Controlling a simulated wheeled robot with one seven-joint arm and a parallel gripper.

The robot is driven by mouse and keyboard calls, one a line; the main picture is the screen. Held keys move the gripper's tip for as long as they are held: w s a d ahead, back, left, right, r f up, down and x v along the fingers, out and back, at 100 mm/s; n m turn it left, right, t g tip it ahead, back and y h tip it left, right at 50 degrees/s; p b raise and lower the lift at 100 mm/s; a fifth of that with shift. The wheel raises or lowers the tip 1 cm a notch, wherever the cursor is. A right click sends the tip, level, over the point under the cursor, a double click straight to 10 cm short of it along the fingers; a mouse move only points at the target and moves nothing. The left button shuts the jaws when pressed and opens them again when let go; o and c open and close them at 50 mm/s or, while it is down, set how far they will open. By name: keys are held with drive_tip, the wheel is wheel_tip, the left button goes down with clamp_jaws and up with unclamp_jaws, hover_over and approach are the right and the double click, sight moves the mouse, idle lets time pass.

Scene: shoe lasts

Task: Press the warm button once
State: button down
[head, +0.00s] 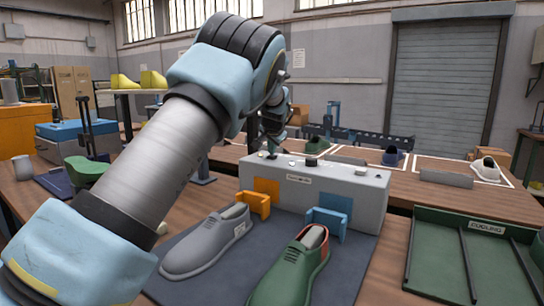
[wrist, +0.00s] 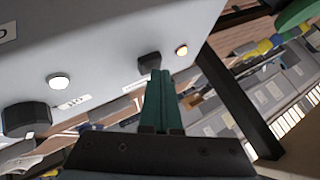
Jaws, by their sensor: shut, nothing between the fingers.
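The grey control box (head: 345,190) stands behind the mat, with small knobs and buttons on its top. In the wrist view its panel (wrist: 105,35) carries a white round button (wrist: 59,82), a small orange-lit button (wrist: 181,50), a dark knob (wrist: 148,63) and a larger dark knob (wrist: 27,119). I cannot read which button is marked warm. My gripper (wrist: 158,76) is shut and empty, its green fingers together. Its tips overlap the edge of the dark knob in the picture; contact is unclear. In the head view my gripper (head: 272,143) is above the box's left part, partly hidden by my arm.
A grey shoe (head: 205,245) and a green shoe (head: 285,275) lie on the dark mat (head: 340,270) before the box, by an orange bracket (head: 265,190) and a blue bracket (head: 328,220). A green cooling tray (head: 440,250) is at right. Several shoes stand behind.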

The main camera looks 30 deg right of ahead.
sight(271, 156)
idle(0.4)
drive_tip(key=shift+r+p, duration=0.7)
drive_tip(key=shift+r, duration=0.15)
drive_tip(key=shift+r, duration=0.1)
wheel_tip(271, 156, up, 5)
drive_tip(key=p, duration=0.3)
drive_tip(key=shift+p, duration=0.3)
drive_tip(key=shift+a, duration=0.1)
